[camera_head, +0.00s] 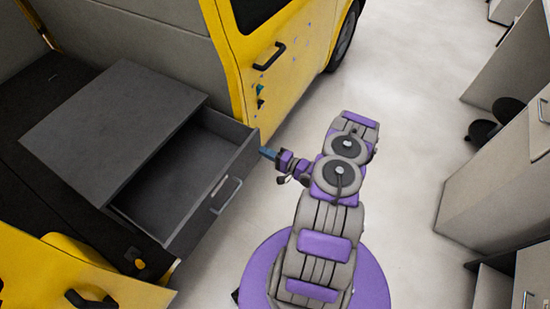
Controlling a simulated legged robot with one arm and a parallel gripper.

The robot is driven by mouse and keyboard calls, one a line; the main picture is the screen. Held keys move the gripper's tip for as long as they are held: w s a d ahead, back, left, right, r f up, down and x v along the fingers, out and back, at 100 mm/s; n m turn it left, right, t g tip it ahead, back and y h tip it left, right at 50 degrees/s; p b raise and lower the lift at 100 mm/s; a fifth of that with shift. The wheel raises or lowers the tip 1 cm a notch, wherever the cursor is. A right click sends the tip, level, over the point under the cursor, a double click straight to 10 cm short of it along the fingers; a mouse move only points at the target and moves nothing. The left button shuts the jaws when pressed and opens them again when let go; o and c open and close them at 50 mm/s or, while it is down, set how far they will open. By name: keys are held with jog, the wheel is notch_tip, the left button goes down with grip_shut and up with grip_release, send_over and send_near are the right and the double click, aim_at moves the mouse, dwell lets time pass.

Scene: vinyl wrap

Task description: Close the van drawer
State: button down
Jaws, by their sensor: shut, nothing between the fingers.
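The van drawer (215,189) is a dark grey box pulled partly out of a grey cabinet (119,122) in the back of the yellow van (265,78). Its inside looks empty. A silver bar handle (226,195) is on its front panel. My gripper (268,153) is shut and empty. Its tip is beside the far right corner of the drawer front, very close to it. I cannot tell whether it touches the panel. My purple and grey arm reaches up from the bottom middle and bends left toward the drawer.
The van's open yellow door (85,285) is at the lower left. Grey cabinets (500,180) line the right side, with a black stool (494,122) beside them. The pale floor (408,90) between the van and the cabinets is clear.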

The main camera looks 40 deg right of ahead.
jog(key=shift+w+a, duration=0.15)
jog(key=shift+w, duration=0.25)
jog(key=shift+w, duration=0.1)
jog(key=b+x, duration=0.2)
jog(key=x, duration=2.2)
jog(key=shift+w+a+f, duration=0.15)
jog(key=shift+w+a, duration=0.1)
jog(key=shift+w, duration=0.05)
jog(key=shift+w+a, duration=0.1)
jog(key=shift+w, duration=0.25)
jog(key=shift+w+r, duration=0.15)
jog(key=shift+r, duration=0.15)
